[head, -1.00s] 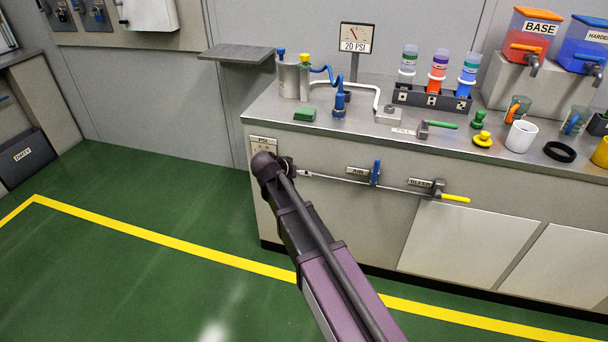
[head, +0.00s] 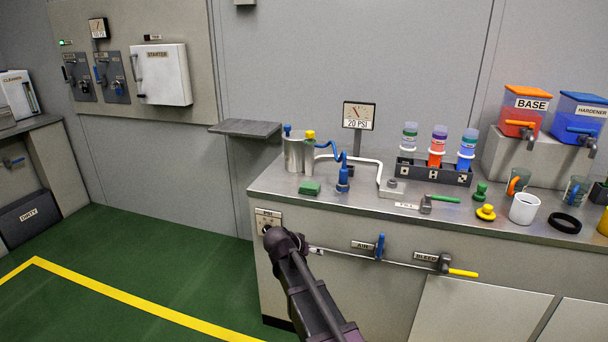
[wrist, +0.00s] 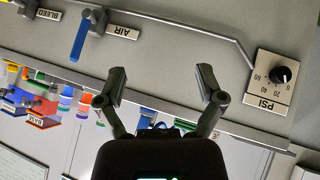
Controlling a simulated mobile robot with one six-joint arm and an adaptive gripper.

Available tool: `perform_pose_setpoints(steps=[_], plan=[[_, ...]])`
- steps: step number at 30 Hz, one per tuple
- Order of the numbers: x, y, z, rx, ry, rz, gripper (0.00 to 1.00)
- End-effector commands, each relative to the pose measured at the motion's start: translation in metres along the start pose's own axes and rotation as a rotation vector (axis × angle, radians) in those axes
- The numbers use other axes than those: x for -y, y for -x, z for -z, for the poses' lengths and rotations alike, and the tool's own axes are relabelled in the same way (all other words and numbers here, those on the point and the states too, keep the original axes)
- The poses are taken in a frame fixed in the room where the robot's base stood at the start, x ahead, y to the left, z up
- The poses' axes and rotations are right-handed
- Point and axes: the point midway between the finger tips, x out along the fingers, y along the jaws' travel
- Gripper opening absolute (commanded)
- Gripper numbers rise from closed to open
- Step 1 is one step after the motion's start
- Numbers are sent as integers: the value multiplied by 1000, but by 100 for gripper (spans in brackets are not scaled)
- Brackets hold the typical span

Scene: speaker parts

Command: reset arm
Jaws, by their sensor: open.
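My arm (head: 308,290) reaches up from the bottom of the head view toward the cabinet front, its dark end just below and right of the PSI plate. The gripper itself cannot be made out there. In the wrist view my gripper (wrist: 161,72) is open, its two dark fingers spread wide with nothing between them. The grey cabinet panel lies beyond the fingers. The PSI dial (wrist: 282,75), a black knob on a pale plate, is right of the fingers and apart from them. The blue AIR lever (wrist: 78,40) is to their left.
The cabinet front also carries the yellow-handled BLEED lever (head: 462,273). The counter (head: 400,222) above holds a metal pot (head: 294,155), a bottle rack (head: 432,174), a white mug (head: 524,208) and dispensers. A grey shelf (head: 246,128) juts from the wall. The green floor (head: 150,250) at left is clear.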

Motion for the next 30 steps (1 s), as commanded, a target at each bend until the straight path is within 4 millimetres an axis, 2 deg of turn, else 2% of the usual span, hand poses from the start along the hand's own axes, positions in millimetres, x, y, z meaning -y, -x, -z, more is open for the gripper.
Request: perform_pose_setpoints(steps=[5, 8, 14, 18, 24, 30], plan=[[-27, -7, -20, 73, 16, 6, 87], [-51, -13, -39, 148, 36, 21, 87], [-105, -18, -93, 337, 93, 99, 87], [-138, -14, -130, 460, 134, 188, 87], [-165, -4, -168, 570, 180, 310, 87], [-184, 9, -195, 635, 209, 418, 87]])
